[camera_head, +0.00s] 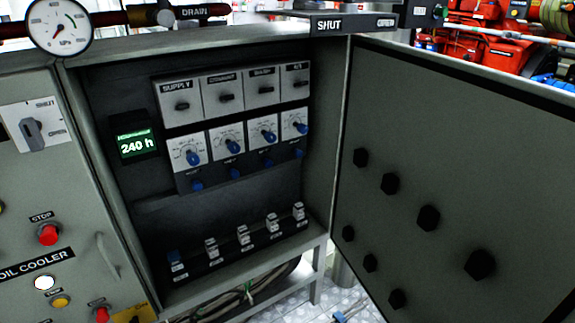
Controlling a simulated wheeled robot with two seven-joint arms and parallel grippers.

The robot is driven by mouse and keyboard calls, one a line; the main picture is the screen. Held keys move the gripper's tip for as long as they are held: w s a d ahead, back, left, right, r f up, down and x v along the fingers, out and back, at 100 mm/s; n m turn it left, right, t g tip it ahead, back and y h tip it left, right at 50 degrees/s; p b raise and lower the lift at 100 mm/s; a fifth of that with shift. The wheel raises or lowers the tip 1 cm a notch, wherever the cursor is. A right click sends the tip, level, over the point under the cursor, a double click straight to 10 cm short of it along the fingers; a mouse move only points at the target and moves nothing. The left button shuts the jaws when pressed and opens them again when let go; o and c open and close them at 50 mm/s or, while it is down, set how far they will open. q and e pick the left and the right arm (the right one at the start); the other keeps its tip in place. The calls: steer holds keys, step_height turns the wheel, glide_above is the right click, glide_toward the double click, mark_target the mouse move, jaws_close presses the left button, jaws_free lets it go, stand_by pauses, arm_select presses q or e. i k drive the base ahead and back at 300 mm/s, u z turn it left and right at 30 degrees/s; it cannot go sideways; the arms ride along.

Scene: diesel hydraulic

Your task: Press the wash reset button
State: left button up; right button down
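An open grey cabinet (320,150) holds the controls. No readable label says wash reset, so I cannot tell which button it is. Higher up, small blue buttons, such as the leftmost blue button (197,185), sit under white dials with blue knobs, such as the leftmost dial (187,153). A green display (136,145) reads 240 h. Neither of my grippers is in view.
The cabinet door (440,150) stands open to the right, with several black knobs on it. A left panel (25,195) carries a red stop button (48,235) and a handle (107,256). A pressure gauge (59,27) is at top left. Cables lie below the cabinet.

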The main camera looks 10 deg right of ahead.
mark_target(267, 163)
steer(key=z, duration=0.05)
steer(key=i, duration=1)
steer(key=u, duration=0.05)
